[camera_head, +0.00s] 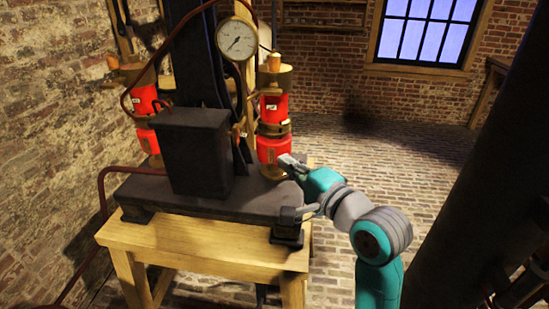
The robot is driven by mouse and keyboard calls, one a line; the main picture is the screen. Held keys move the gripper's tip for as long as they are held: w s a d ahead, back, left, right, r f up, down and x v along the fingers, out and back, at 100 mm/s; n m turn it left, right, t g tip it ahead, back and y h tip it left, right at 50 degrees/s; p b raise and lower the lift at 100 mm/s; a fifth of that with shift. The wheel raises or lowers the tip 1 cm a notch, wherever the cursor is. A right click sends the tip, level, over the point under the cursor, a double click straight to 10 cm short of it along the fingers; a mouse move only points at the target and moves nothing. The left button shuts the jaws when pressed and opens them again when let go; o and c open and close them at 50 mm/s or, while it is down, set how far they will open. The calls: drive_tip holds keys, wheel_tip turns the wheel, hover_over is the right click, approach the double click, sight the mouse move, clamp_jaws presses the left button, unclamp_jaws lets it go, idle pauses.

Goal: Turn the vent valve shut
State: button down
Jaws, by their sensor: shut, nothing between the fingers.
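I cannot single out the vent valve for sure in the head view. A small grey fitting with a short arm (309,211) shows at the right front corner of the dark machine base (205,204); I cannot tell whether it is the valve. My gripper (287,161) is shut and empty, beside the lower part of the right red jar (272,148). The picture does not show whether it touches the jar. My gripper hides part of the base's right edge.
A second red jar (142,100) stands at the left. A round gauge (237,38) is mounted on the dark column (196,60). A red hose (102,184) runs down the left side. The machine stands on a wooden table (200,240). The brick floor behind right is clear.

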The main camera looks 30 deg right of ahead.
approach(236, 134)
drive_tip(key=w+d+f, duration=0.2)
drive_tip(key=w+d, duration=0.2)
drive_tip(key=w, duration=0.1)
drive_tip(key=shift+w+a+f, duration=0.1)
drive_tip(key=shift+w+a, duration=0.6)
drive_tip(key=shift+a, duration=0.2)
drive_tip(key=shift+w+a+f, duration=0.1)
drive_tip(key=shift+w+a, duration=0.6)
drive_tip(key=shift+a, duration=0.25)
drive_tip(key=shift+d+f, duration=0.1)
